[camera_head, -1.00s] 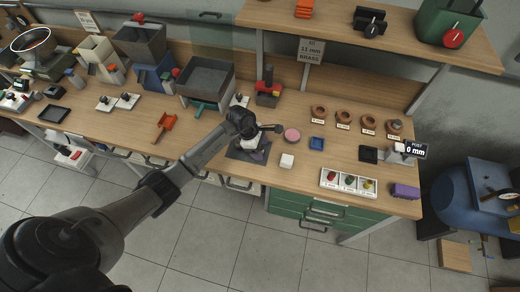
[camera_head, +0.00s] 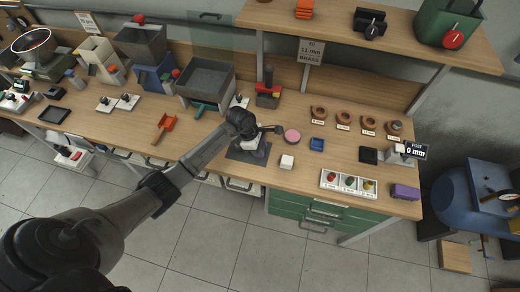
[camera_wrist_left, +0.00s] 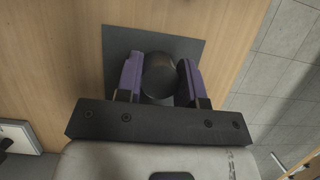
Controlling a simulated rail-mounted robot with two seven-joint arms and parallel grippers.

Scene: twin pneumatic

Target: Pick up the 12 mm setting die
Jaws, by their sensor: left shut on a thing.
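My left gripper (camera_head: 257,151) is low over a dark mat (camera_head: 236,152) near the front edge of the bench. In the left wrist view its two purple fingers (camera_wrist_left: 161,85) are shut on a dark round cylinder (camera_wrist_left: 160,72). The cylinder is over the dark mat (camera_wrist_left: 118,45), and I cannot tell whether it touches it. No size mark on it can be read. Several copper-brown rings (camera_head: 343,116) stand in a row at the right, with small labels too small to read. My right gripper is not in view.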

